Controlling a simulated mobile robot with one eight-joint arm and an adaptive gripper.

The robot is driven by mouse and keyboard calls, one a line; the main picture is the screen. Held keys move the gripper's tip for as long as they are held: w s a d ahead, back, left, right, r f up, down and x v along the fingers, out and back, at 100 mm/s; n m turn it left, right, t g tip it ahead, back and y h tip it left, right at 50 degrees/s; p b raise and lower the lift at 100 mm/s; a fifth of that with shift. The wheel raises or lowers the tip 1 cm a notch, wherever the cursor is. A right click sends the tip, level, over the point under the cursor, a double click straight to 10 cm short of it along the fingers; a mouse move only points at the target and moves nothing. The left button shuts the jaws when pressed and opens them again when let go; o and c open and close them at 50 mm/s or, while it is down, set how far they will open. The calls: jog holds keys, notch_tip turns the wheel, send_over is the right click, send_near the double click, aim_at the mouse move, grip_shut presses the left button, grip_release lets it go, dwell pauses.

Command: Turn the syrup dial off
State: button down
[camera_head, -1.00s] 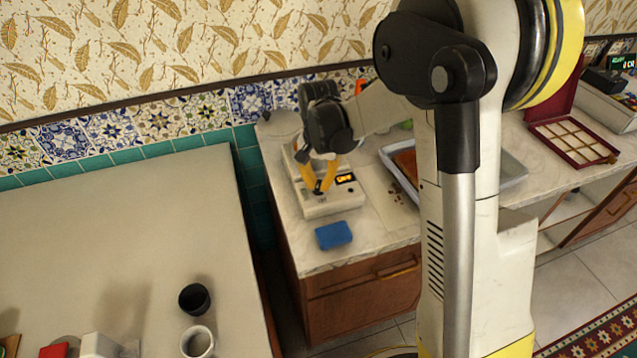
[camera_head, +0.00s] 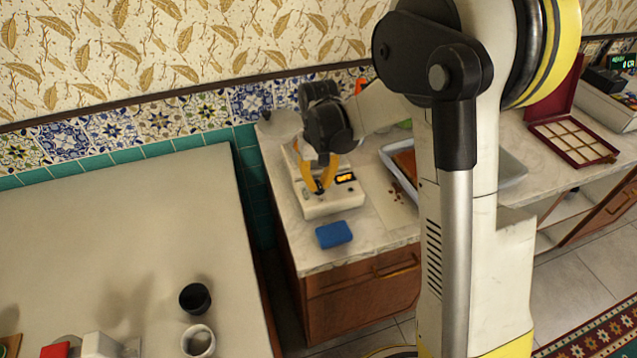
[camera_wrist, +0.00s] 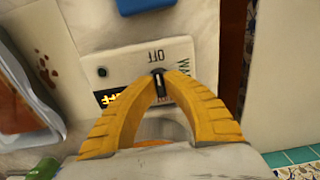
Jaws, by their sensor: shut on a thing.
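The white syrup appliance (camera_head: 330,207) stands on the marble counter, with a small lit orange display (camera_head: 345,178) on its top. In the wrist view, its panel (camera_wrist: 118,65) carries an OFF mark and a partly hidden word at the right. The dark syrup dial (camera_wrist: 158,86) sits between my yellow fingertips, its pointer facing about toward the OFF mark. The display (camera_wrist: 108,97) also shows there, partly covered by a finger; its visible orange letters look like part of OFF. My gripper (camera_head: 319,190) comes down from above and is shut on the dial, also seen in the wrist view (camera_wrist: 160,76).
A blue sponge (camera_head: 333,235) lies in front of the appliance. A tray with brown contents (camera_head: 513,168) stands to the right, partly behind my arm. A dark cup (camera_head: 194,298) and a white mug (camera_head: 198,341) stand on the pale table at the left.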

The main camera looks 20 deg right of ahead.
aim_at(318, 184)
dwell(0.3)
jog(key=c, duration=1.5)
grip_release()
notch_tip(318, 184, up, 12)
